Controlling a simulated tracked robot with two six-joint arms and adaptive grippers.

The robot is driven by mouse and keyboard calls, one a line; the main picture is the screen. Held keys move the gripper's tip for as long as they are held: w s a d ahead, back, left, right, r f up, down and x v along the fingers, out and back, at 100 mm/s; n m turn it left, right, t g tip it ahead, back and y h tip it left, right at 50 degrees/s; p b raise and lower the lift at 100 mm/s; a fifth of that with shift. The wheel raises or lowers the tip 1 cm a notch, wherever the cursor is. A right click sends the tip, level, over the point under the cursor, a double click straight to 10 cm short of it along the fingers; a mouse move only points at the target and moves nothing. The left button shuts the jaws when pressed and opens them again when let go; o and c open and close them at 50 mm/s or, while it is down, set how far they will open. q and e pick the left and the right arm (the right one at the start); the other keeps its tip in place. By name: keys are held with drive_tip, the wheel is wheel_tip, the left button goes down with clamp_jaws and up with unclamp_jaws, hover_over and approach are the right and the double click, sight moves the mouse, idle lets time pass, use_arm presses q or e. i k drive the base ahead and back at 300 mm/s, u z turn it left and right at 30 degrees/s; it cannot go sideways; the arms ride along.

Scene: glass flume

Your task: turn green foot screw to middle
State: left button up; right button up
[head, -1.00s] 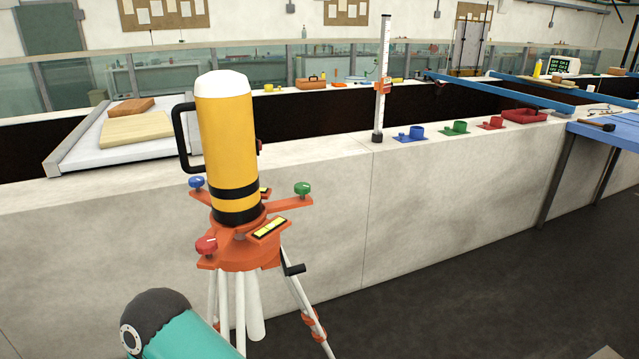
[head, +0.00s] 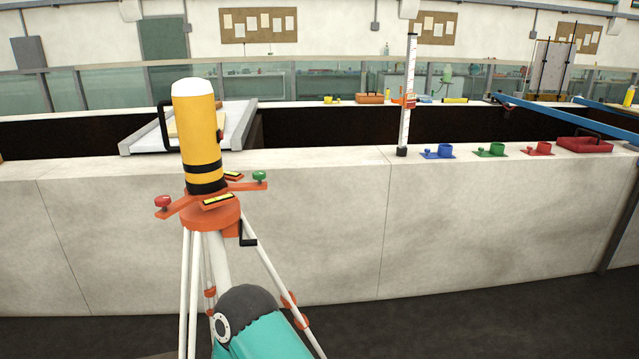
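The green foot screw (head: 259,177) sits at the end of the right-hand arm of the orange tripod head (head: 211,213). The red foot screw (head: 162,201) is on the left-hand arm. The blue foot screw is hidden behind the yellow instrument (head: 197,132), which has a white top and black bands and stands on the head. Yellow level vials (head: 219,199) lie on the head. A teal and dark grey part of my own arm shows low in front of the tripod legs. Neither gripper is in view.
A pale wall (head: 330,235) runs behind the tripod. On its top stand a white staff (head: 408,95), blue (head: 438,151), green (head: 490,149) and red (head: 537,148) mounts, and a red tray (head: 584,146). A white board (head: 236,125) lies behind the instrument. The dark floor at right is clear.

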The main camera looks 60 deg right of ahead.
sight(258, 174)
drive_tip(key=k, duration=0.9)
drive_tip(key=z, duration=0.8)
drive_tip(key=i, duration=1.65)
